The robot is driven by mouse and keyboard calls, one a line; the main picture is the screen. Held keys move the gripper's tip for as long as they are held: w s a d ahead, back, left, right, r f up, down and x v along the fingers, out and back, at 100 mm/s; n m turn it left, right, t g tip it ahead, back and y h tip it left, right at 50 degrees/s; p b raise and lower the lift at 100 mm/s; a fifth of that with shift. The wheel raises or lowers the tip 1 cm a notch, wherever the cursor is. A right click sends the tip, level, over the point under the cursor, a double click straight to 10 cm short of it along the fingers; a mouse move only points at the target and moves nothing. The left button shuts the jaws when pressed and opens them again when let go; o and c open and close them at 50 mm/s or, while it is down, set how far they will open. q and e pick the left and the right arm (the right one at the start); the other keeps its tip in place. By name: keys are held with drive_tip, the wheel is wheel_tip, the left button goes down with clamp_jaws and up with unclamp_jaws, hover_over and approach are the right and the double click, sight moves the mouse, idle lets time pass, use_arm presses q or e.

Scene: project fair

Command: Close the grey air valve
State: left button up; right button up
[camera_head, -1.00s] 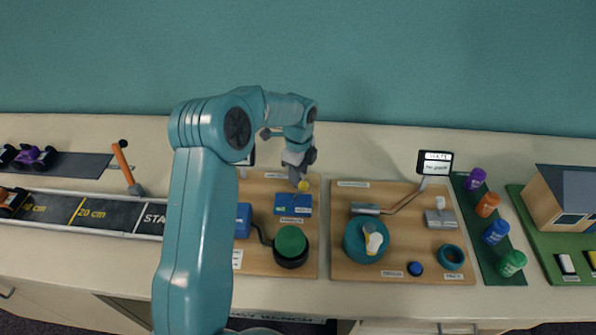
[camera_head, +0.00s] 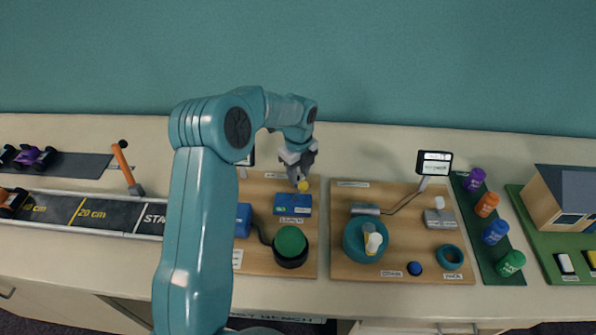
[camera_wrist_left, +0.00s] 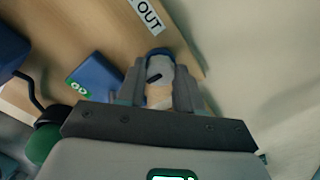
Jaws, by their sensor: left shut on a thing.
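My left gripper (camera_head: 300,177) is at the back right corner of the left wooden board, pointing down. In the head view the gripper mostly hides this piece, and a small yellow spot shows at the fingertips. How far the valve is turned cannot be told. My right gripper is not in view.
A blue box (camera_head: 292,204) stands just in front of the gripper, with a green-topped round part (camera_head: 290,241) further forward. The right wooden board (camera_head: 410,268) carries a teal ring-shaped base, a grey block and a small display (camera_head: 435,162). A track lies at the left.

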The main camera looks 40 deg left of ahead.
sight(299, 176)
use_arm(q)
drive_tip(key=shift+d+f, duration=0.2)
drive_tip(key=o, duration=1)
drive_tip(key=shift+o, duration=0.2)
drive_tip(key=shift+r, duration=0.1)
drive_tip(key=shift+a+r, duration=0.1)
drive_tip(key=shift+r, duration=0.3)
wheel_tip(299, 176, up, 16)
drive_tip(key=shift+f, duration=0.25)
